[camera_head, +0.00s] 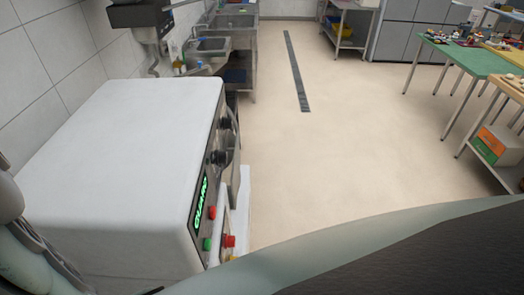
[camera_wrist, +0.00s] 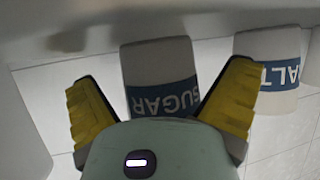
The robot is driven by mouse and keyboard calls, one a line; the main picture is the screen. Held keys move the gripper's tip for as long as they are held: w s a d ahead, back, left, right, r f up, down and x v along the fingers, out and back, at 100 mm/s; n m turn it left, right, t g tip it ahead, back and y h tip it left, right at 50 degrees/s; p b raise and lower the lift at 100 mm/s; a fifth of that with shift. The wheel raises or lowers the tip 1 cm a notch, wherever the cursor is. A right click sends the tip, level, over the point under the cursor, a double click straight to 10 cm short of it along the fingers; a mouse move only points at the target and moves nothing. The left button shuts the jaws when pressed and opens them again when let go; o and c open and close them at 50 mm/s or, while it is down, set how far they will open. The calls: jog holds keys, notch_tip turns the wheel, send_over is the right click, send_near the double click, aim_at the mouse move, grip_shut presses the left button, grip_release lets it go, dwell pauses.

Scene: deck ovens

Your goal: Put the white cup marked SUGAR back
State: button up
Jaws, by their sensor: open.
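The white cup marked SUGAR (camera_wrist: 158,65) shows in the wrist view, with a blue label band. It is between the two yellow fingers of my gripper (camera_wrist: 163,78). The fingers are open, with a visible gap to the cup on both sides. The cup's end at the top of the picture meets a pale grey surface (camera_wrist: 200,18). My gripper's body hides part of the cup's lower end in the picture. The head view shows neither the cup nor my gripper.
A white cup with a blue label reading "ALT" (camera_wrist: 268,48) stands close to the right finger. Another pale object (camera_wrist: 22,125) is at the left edge. In the head view, a white machine (camera_head: 130,150) fills the left, and the floor (camera_head: 330,140) beyond is clear.

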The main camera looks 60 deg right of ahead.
jog(key=shift+r, duration=0.2)
jog(key=shift+v, duration=0.75)
jog(key=b+v, duration=0.4)
jog(key=v, duration=0.6)
jog(key=shift+d+b, duration=0.25)
jog(key=shift+b, duration=0.1)
jog(key=shift+s+r, duration=0.1)
jog(key=shift+s, duration=0.05)
